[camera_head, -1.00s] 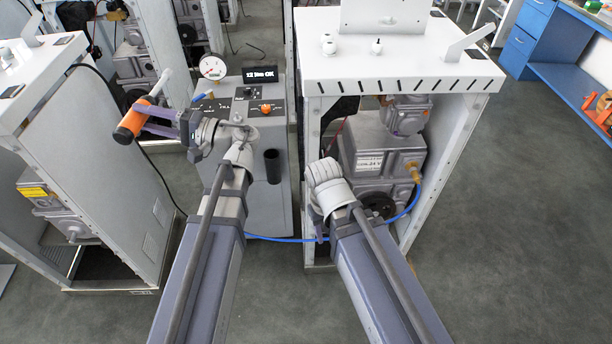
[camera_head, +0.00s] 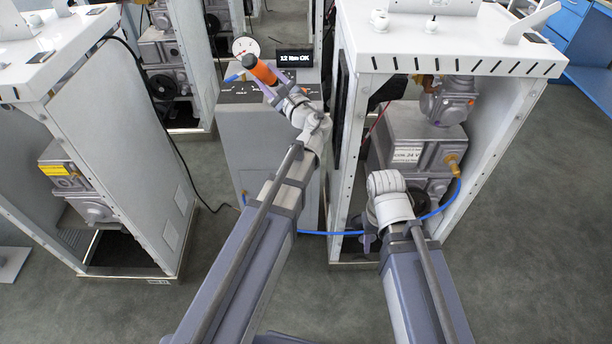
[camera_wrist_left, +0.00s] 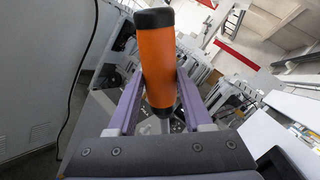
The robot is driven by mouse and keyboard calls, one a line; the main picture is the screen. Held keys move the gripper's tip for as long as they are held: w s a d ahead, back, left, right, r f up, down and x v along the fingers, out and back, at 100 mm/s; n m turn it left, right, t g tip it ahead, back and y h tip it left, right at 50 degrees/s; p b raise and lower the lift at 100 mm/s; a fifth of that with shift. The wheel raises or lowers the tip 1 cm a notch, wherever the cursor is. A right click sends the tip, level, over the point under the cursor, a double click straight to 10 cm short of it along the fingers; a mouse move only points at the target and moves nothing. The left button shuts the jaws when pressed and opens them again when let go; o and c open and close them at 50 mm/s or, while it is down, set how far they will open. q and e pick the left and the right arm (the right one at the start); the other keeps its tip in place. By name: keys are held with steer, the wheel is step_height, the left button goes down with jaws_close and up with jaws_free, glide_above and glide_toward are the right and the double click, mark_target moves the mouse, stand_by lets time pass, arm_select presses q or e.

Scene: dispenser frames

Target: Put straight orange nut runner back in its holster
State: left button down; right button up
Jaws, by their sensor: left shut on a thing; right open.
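The straight orange nut runner (camera_head: 261,71) is held up in front of the grey console, tilted, its dark cap toward the upper left. My left gripper (camera_head: 280,92) is shut on it. In the left wrist view the orange body with its black cap (camera_wrist_left: 155,65) stands between the two purple fingers, and a thin metal shaft shows below. The holster is hidden behind my left wrist. My right gripper (camera_head: 369,240) is mostly hidden behind its own wrist, low before the right cabinet; it is open, and I see nothing in it.
The grey console (camera_head: 255,150) carries a display (camera_head: 294,58) reading "12 Nm OK" and a round gauge (camera_head: 245,47). White cabinets stand left (camera_head: 125,140) and right (camera_head: 455,62). A blue hose (camera_head: 440,211) crosses low at the right cabinet. The floor in front is clear.

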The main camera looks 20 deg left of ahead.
arm_select(q)
steer(key=w+d+f+m+t+h+b, duration=0.45)
steer(key=w+d+f+m+h, duration=0.4)
steer(key=m, duration=0.45)
step_height(320, 180, down, 18)
steer(key=b, duration=1.8)
steer(key=shift+f+y, duration=0.2)
steer(key=shift+y, duration=0.15)
steer(key=shift+w+a+g, duration=0.1)
steer(key=shift+g, duration=0.15)
steer(key=shift+c, duration=1.6)
jaws_free()
steer(key=v, duration=1.2)
